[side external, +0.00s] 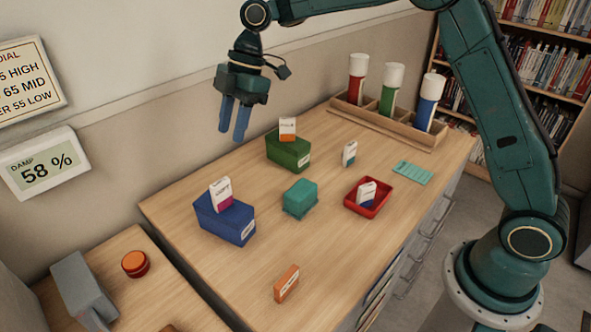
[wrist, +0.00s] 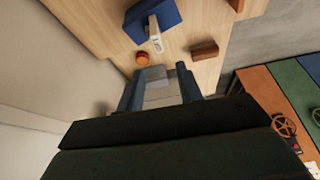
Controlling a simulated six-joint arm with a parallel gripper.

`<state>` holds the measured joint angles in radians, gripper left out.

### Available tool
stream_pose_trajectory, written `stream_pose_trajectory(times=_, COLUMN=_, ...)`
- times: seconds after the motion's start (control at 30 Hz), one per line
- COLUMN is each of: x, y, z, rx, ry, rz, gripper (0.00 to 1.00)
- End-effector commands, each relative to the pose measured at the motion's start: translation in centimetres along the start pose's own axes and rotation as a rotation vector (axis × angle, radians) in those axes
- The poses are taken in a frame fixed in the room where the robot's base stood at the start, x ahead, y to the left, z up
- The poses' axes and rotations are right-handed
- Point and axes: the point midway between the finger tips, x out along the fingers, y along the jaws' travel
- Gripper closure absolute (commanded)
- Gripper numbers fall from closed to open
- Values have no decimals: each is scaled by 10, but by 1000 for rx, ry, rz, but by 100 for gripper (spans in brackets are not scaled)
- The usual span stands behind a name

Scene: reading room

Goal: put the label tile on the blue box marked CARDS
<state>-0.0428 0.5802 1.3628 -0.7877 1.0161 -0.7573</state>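The blue box (side external: 226,222) stands at the left of the table, with a white label on its front too small to read. A white-and-magenta tile (side external: 221,194) stands upright on its top. An orange block (side external: 287,284) with unreadable white lettering lies near the front edge; I cannot tell whether it is the label tile. The wrist view also shows the blue box (wrist: 157,17), the white tile (wrist: 155,36) and the block (wrist: 204,50). My gripper (side external: 234,132) hangs above the back left of the table, fingers apart. It is empty in the wrist view (wrist: 158,100).
A green box (side external: 287,151) bears an orange-and-white tile. A teal box (side external: 300,197), a loose white tile (side external: 349,154) and a red tray (side external: 363,209) holding a tile stand nearby. Tall tubes in a wooden rack (side external: 391,124) stand at the back. An orange round item (side external: 135,263) is on the side table.

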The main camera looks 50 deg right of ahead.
Motion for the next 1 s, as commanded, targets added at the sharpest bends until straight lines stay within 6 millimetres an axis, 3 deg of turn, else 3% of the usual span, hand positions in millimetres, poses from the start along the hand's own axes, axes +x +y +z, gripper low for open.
stream_pose_trajectory(times=0.27, x=-47, y=-35, z=0, rx=188, ry=-18, rz=85, gripper=64)
stream_pose_trajectory(times=0.5, x=-86, y=-80, z=8, rx=397, ry=-30, rz=176, gripper=64)
stream_pose_trajectory(times=0.8, x=-119, y=-143, z=27, rx=656, ry=-26, rz=294, gripper=64)
stream_pose_trajectory(times=1.0, x=-131, y=-188, z=44, rx=827, ry=-13, rz=374, gripper=64)
